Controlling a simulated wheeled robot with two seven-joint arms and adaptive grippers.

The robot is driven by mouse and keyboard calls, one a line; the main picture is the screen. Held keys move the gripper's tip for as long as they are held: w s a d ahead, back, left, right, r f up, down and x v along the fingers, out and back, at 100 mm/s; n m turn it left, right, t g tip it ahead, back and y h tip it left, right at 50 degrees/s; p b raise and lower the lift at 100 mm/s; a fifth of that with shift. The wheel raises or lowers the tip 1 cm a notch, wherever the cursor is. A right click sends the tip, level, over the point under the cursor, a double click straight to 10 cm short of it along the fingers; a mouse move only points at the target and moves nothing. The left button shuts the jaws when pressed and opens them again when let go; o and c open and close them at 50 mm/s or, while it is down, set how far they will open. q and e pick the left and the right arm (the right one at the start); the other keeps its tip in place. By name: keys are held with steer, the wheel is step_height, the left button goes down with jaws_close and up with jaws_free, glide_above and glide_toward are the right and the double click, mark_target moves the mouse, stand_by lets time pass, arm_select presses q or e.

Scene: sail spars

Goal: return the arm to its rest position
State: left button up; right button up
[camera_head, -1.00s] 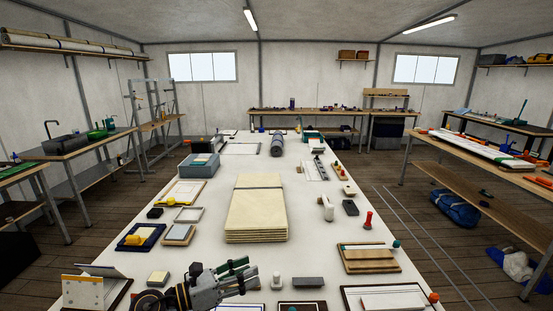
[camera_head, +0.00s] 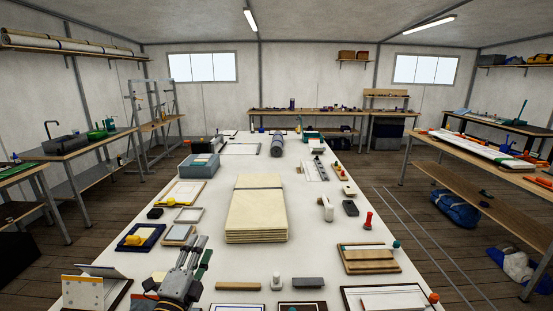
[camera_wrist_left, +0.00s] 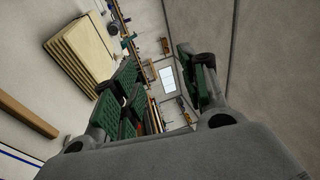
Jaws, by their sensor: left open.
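My left gripper (camera_head: 194,251) is over the near left part of the long white table (camera_head: 310,218), with its fingers pointing away toward the far end. It is open and holds nothing. In the left wrist view its green-padded fingers (camera_wrist_left: 165,88) stand apart with empty space between them. The stack of cream boards (camera_head: 257,210) lies to the right of and beyond the gripper, apart from it. It also shows at the upper left of the left wrist view (camera_wrist_left: 82,48). My right gripper is not in view.
A wooden bar (camera_head: 238,286) lies right of the gripper, near a grey block (camera_head: 308,282). A blue tray (camera_head: 140,237) with a yellow item and a grey-topped board (camera_head: 178,234) lie left of it. Free table surface surrounds the board stack.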

arm_select(q)
steer(key=s+a+f+n+g+y, duration=0.3)
steer(key=s+f+n+g, duration=0.1)
steer(key=f+n, duration=0.35)
steer(key=s+a+f+n+g+y, duration=0.35)
steer(key=f+n, duration=0.25)
steer(key=f, duration=0.2)
steer(key=s+d+f+n+g+h, duration=0.25)
steer(key=s+f+g, duration=0.25)
steer(key=s, duration=0.3)
steer(key=s+d+f+n+g+h, duration=0.1)
steer(key=s+d+f+n+g, duration=0.15)
steer(key=s+f+g, duration=0.4)
steer(key=s+f+m+t+p, duration=0.1)
steer(key=s+f+p, duration=0.25)
steer(key=f, duration=2.45)
steer(key=s+a+f+p, duration=0.1)
steer(key=s+a+f, duration=0.1)
steer(key=s+f, duration=0.6)
steer(key=s+a+f+g, duration=0.1)
steer(key=s+a+f, duration=0.1)
steer(key=s+f, duration=0.7)
steer(key=shift+s+f+p, duration=0.15)
steer(key=shift+s+p, duration=0.25)
steer(key=shift+s, duration=2.6)
